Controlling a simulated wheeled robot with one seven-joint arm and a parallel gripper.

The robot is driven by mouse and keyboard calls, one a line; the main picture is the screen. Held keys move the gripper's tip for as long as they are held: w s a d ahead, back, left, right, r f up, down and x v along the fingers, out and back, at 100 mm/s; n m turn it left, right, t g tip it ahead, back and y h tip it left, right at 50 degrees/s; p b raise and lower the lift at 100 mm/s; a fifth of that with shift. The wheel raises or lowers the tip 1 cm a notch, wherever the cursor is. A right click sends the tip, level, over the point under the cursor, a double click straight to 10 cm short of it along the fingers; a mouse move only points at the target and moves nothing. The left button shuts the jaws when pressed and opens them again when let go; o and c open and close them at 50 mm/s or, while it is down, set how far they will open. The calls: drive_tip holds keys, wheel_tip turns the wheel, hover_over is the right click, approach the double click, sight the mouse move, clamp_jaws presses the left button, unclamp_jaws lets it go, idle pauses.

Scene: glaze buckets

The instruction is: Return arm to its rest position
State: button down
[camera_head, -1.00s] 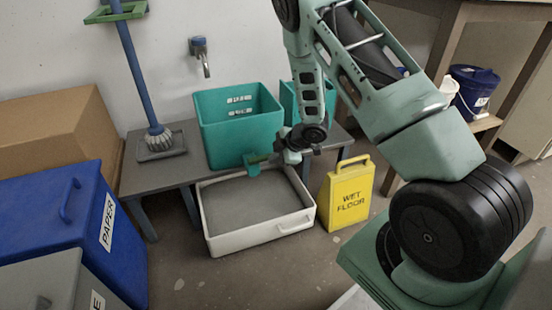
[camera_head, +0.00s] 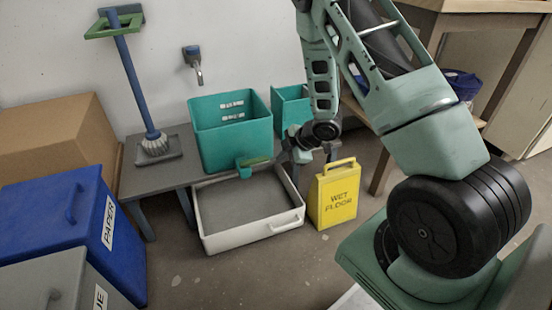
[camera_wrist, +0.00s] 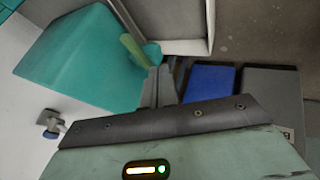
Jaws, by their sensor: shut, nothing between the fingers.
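My arm reaches down from the top of the head view, right of the middle. My gripper (camera_head: 296,155) hangs near the back right corner of the white tray (camera_head: 257,233), in front of the smaller teal bin (camera_head: 289,103). In the wrist view the two fingers of my gripper (camera_wrist: 158,78) are together with nothing between them. A small teal scoop-like thing (camera_head: 244,172) with a green handle (camera_head: 257,161) sits at the tray's back edge, left of my gripper and apart from it. It also shows beyond the fingertips in the wrist view.
A yellow wet-floor sign (camera_head: 333,199) stands close below my gripper. The large teal bin (camera_head: 232,140) stands on a grey bench (camera_head: 150,178) with a brush. A blue paper bin (camera_head: 55,225) is at left, a wooden table (camera_head: 480,20) at right.

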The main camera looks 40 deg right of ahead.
drive_tip(key=s+a+r+m+g+h, duration=0.1)
drive_tip(key=a+r+m, duration=0.1)
drive_tip(key=a+r, duration=0.5)
drive_tip(key=s+a+r+m+g+h, duration=0.1)
drive_tip(key=s+a+r+m, duration=0.1)
drive_tip(key=a+r, duration=0.55)
drive_tip(key=s+a+r+m+g, duration=0.1)
drive_tip(key=s+a+r+g, duration=0.15)
drive_tip(key=s+a, duration=0.4)
drive_tip(key=s+a+r+g, duration=0.1)
drive_tip(key=s+a+r, duration=0.2)
drive_tip(key=s, duration=0.7)
drive_tip(key=s+a+r+m+g, duration=0.1)
drive_tip(key=s+a+r, duration=0.3)
drive_tip(key=s, duration=0.5)
wheel_tip(320, 180, up, 33)
drive_tip(key=p, duration=3.5)
drive_tip(key=shift+w+a+h, duration=0.15)
drive_tip(key=shift+a+h, duration=0.15)
drive_tip(key=shift+a, duration=0.05)
